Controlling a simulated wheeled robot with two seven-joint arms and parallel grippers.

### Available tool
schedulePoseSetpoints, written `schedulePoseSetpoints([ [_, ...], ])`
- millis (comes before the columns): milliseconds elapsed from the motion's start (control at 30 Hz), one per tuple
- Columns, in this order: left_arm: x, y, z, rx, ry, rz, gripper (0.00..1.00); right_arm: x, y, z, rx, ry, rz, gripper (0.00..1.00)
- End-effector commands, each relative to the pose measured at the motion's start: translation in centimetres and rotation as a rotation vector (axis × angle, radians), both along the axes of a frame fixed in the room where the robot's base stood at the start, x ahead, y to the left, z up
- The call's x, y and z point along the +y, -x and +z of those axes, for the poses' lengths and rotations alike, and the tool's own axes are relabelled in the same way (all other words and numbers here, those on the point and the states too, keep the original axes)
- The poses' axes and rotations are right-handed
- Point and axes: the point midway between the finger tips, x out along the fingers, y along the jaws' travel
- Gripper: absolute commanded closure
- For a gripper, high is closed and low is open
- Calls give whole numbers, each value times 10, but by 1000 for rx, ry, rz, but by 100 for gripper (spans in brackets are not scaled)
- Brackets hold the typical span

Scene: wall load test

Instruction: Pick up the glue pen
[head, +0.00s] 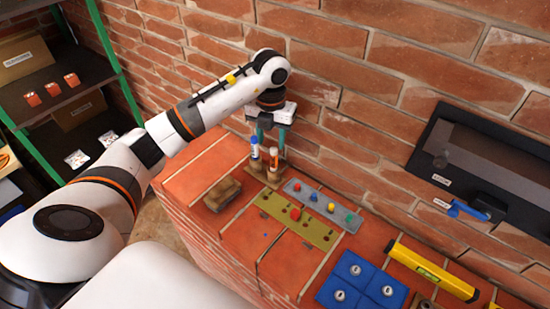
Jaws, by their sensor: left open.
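Two upright pens stand in a brown wooden holder (264,176) at the back of the brick ledge. One is a blue-and-white pen (254,150), the other a pen with an orange-brown top (274,158). I cannot tell from their looks which is the glue pen. My left gripper (270,138) points down over the holder. Its two teal fingers are apart, around or just behind the pen tops, and I see no grip on either. My right gripper is not in view.
On the ledge are a brown block (222,194), an olive plate (297,218) with a red knob, a grey strip (322,204) with coloured knobs, a blue panel (362,283) and a yellow level (433,271). The brick wall (345,110) rises close behind the gripper.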

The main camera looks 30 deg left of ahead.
Motion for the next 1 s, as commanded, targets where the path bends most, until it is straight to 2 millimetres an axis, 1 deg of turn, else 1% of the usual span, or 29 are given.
schedulePoseSetpoints([
  [33,-1,1,-6,5,1,-1,56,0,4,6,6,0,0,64],
  [167,-1,0,-21,1,2,-1,56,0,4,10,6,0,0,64],
  [267,-1,0,-26,1,1,-1,56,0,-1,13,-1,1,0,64],
  [367,-2,-2,-35,3,3,-1,56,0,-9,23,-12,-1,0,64],
  [467,-3,-5,-50,4,3,-1,56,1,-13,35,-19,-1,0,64],
  [500,-3,-5,-57,5,3,-1,56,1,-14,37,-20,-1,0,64],
  [600,-3,-5,-70,3,2,-1,56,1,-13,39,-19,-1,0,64],
  [700,-3,-6,-77,0,2,-2,56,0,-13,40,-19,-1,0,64],
  [900,-2,-6,-78,-1,2,-3,56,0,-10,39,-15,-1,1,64],
  [967,-2,-6,-78,-1,2,-2,65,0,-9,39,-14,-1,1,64],
  [1000,-2,-6,-78,-1,2,-2,71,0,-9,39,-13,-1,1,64],
])
